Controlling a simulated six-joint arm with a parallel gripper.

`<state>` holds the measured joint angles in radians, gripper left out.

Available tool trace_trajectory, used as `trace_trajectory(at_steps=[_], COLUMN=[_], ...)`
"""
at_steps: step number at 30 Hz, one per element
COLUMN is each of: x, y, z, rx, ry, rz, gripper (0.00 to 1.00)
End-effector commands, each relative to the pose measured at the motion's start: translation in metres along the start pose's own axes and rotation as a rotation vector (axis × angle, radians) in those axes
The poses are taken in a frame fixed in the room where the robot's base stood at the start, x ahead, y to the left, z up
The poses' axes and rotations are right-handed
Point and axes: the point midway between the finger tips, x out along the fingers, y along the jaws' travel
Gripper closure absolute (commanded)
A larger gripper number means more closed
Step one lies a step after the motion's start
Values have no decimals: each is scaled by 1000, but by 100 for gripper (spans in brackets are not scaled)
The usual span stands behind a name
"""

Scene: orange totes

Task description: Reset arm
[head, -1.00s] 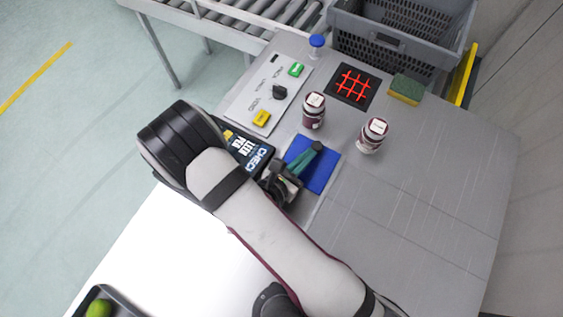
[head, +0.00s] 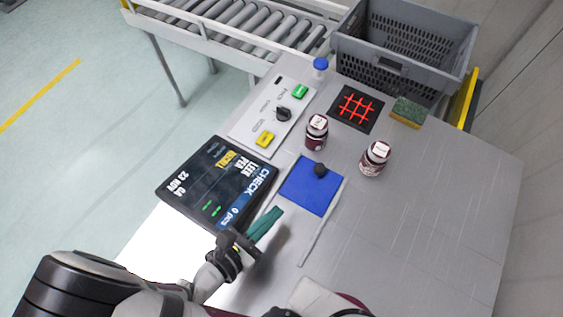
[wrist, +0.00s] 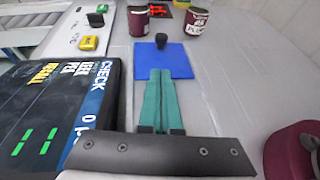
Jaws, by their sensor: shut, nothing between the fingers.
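My gripper (head: 266,226) has teal fingers, which are shut with nothing between them. It is above the table just in front of the blue pad, beside the right edge of the display screen. In the wrist view the shut fingers (wrist: 160,85) point toward the blue pad (wrist: 165,60) and overlap its near edge in the picture. The blue pad (head: 308,190) carries a small black knob (head: 320,169). My arm comes in from the bottom of the head view.
A dark display screen (head: 215,180) lies left of the pad. Two dark red jars (head: 316,133) (head: 375,158) stand behind it. A button panel (head: 272,115), red grid tile (head: 355,108), sponge (head: 408,112) and grey crate (head: 345,48) are farther back. The table's right side is clear.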

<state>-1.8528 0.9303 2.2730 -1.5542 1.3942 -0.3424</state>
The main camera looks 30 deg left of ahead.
Motion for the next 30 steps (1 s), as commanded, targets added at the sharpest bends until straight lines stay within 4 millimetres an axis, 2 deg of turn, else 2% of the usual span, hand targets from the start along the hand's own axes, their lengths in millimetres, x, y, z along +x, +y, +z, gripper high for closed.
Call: trace_trajectory(at_steps=[4, 6, 8, 9, 11, 12, 14, 15, 18, 21, 22, 25, 30], x=[3, 15, 28, 35, 37, 34, 22, 11, -16, -30, -32, -34, -35], y=[-4, -20, -46, -70, -108, -133, -165, -182, -201, -200, -199, -195, -193], z=[7, 28, 54, 72, 95, 105, 117, 122, 133, 145, 149, 159, 162], rx=[41, 174, 371, 533, 795, 977, 1268, 1473, 1981, 2405, -2406, -2276, -2232], ry=[8, 30, 53, 66, 76, 75, 63, 48, -8, -64, 75, 88, 91], rz=[-41, -175, -370, -527, -781, -951, -1209, -1379, -1740, -1958, 1917, 1718, 1653], gripper=[100, 100, 100, 100, 100, 100, 100, 100, 100, 100, 100, 100, 100])
